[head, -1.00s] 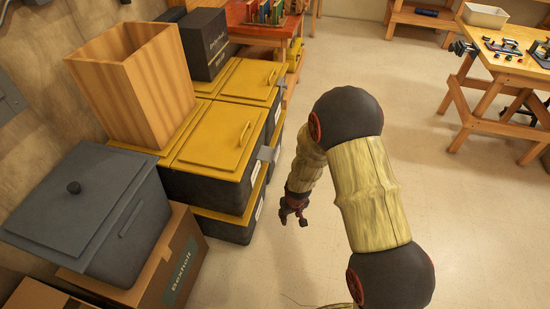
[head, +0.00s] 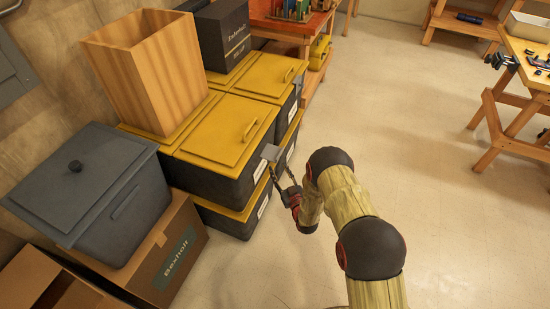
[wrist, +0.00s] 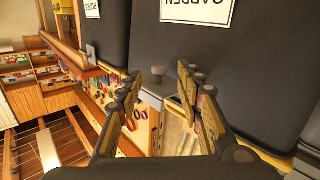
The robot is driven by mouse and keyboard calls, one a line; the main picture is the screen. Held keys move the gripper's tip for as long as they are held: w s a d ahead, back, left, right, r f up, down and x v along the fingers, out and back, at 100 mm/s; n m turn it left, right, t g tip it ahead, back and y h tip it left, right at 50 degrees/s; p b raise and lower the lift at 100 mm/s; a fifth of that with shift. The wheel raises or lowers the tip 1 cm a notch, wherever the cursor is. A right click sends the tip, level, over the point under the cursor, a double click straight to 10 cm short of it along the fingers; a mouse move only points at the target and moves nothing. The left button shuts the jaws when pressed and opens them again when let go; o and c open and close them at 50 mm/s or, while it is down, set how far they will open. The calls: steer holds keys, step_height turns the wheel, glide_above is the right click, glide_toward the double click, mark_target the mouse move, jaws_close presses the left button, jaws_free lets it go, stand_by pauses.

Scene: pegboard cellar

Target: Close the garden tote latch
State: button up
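The garden tote (head: 222,186) is a dark box with a yellow lid, in the front of the row in the head view. Its upside-down GARDEN label shows in the wrist view (wrist: 197,11). A grey latch (head: 270,153) juts out from the tote's front near the lid edge. It also shows in the wrist view (wrist: 152,99), partly between the fingers. My gripper (head: 279,168) is open, with its fingertips just below and in front of the latch. In the wrist view the fingers (wrist: 160,75) are spread and empty. I cannot tell whether they touch the latch.
A tall wooden bin (head: 150,75) stands on the totes, with a dark box (head: 222,38) behind it. Another yellow-lidded tote (head: 262,76) adjoins at the back. A grey lidded container (head: 95,190) sits on a cardboard box (head: 165,258) at left.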

mark_target(273, 158)
steer(key=b+x, duration=0.2)
steer(key=x, duration=0.4)
steer(key=shift+w+r, duration=0.2)
steer(key=shift+b+x, duration=0.45)
steer(key=shift+x, duration=0.3)
steer(key=shift+r, duration=0.1)
steer(key=shift+c, duration=1.4)
jaws_close()
